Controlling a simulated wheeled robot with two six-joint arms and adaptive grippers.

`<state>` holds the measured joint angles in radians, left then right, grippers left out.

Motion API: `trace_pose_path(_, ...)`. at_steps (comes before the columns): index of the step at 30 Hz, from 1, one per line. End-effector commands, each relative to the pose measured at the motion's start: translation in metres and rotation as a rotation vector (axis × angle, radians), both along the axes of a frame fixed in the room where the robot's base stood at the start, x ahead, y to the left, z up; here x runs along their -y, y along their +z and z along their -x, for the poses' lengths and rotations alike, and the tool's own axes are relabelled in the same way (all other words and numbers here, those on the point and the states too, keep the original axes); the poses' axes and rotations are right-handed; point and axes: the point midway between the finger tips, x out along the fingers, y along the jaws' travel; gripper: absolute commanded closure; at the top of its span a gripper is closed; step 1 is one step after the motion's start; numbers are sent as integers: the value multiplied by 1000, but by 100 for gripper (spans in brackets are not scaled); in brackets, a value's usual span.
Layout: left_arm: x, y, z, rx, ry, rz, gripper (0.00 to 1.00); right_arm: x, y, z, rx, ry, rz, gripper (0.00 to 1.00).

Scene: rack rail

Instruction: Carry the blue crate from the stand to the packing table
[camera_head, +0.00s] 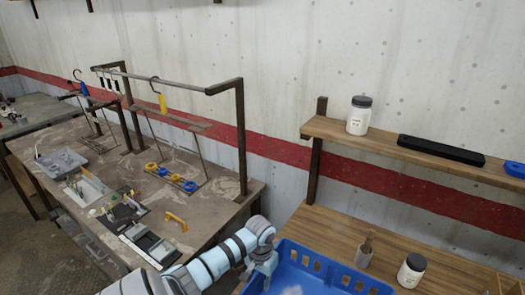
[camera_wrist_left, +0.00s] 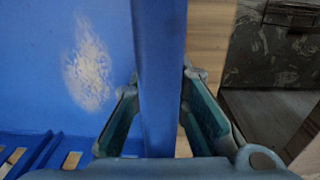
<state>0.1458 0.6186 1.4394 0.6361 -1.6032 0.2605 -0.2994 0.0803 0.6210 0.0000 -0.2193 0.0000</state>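The blue crate (camera_head: 335,272) is at the bottom of the head view, cut off by the frame, beside a wooden surface (camera_head: 430,262). My left gripper (camera_head: 266,270) points down at the crate's left rim. In the left wrist view, the crate wall (camera_wrist_left: 160,75) runs between the two fingers of my left gripper (camera_wrist_left: 162,112). The fingers stand apart, one on each side, and gaps show beside the wall. The crate's floor (camera_wrist_left: 40,70) shows at left with a pale patch. My right gripper is not in view. I cannot tell which surface is the packing table.
A brush-like item (camera_head: 366,248) and a white jar (camera_head: 411,270) stand close behind the crate. A wall shelf (camera_head: 350,135) holds another jar (camera_head: 359,115) and a black bar (camera_head: 440,150). A cluttered workbench (camera_head: 215,215) with a metal rack (camera_head: 242,130) stands at left.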

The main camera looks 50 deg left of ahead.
Motion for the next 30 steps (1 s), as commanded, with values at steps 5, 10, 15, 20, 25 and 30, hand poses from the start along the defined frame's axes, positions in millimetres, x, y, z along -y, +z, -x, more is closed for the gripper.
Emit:
trace_pose_path(5, 0, 0, 0, 0, 0, 0, 75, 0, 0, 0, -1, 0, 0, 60)
trace_pose_path(10, 0, 2, 0, 0, 0, 0, 75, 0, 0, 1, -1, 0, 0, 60)
trace_pose_path(15, -2, 20, -1, 4, -2, -3, 75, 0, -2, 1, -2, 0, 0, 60)
trace_pose_path(20, -3, 60, -1, 4, -3, -5, 75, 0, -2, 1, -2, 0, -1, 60)
trace_pose_path(25, -3, 98, 0, 2, -1, -3, 75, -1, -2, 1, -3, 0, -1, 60)
trace_pose_path(30, -3, 120, 1, 2, -1, -2, 75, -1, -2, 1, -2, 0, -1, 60)
